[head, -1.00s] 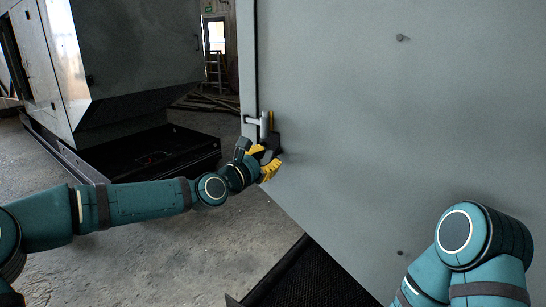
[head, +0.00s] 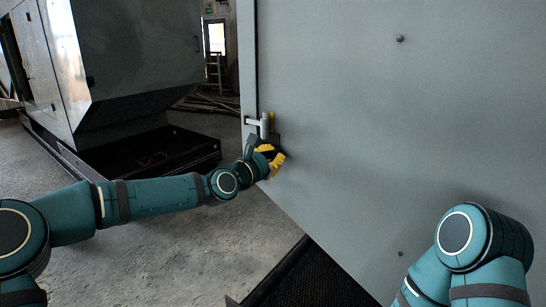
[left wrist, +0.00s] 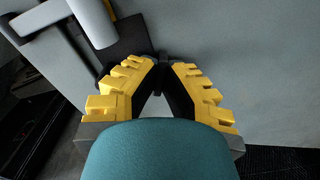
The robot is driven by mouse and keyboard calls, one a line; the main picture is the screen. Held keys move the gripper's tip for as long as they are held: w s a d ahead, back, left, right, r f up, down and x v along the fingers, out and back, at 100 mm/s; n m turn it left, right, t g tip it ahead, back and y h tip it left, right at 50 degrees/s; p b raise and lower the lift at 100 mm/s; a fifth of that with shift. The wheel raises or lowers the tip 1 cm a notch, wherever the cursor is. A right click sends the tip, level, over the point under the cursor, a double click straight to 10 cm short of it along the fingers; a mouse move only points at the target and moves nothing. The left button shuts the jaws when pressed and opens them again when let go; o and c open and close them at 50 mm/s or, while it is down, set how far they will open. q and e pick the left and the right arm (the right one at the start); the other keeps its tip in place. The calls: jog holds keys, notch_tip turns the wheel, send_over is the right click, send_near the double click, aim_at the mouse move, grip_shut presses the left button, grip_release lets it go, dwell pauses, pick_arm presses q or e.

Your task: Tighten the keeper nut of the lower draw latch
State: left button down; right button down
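The draw latch (head: 263,125) is a grey bar-shaped fitting near the left edge of the large grey panel (head: 400,120), with a dark base beside it. In the left wrist view the grey latch bar (left wrist: 92,20) is at the upper left, next to the dark base (left wrist: 130,38). My left gripper (head: 274,155) is at the latch's lower end. In the left wrist view its yellow fingers (left wrist: 162,66) slant together around a small dark piece (left wrist: 160,57), perhaps the keeper nut. I cannot tell whether they grip it. My right gripper is out of view.
My right arm stands at the lower right, in front of the panel. Small round studs (head: 400,39) dot the panel. A dark mesh grating (head: 310,280) lies below it. A grey machine housing (head: 130,50) stands at the left, with open concrete floor (head: 150,255) in front.

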pick_arm(q)
jog(key=shift+m, duration=0.3)
jog(key=m, duration=0.3)
jog(key=shift+m, duration=0.4)
jog(key=m, duration=1.2)
jog(key=shift+r, duration=0.1)
jog(key=m, duration=1)
jog(key=shift+m, duration=2.2)
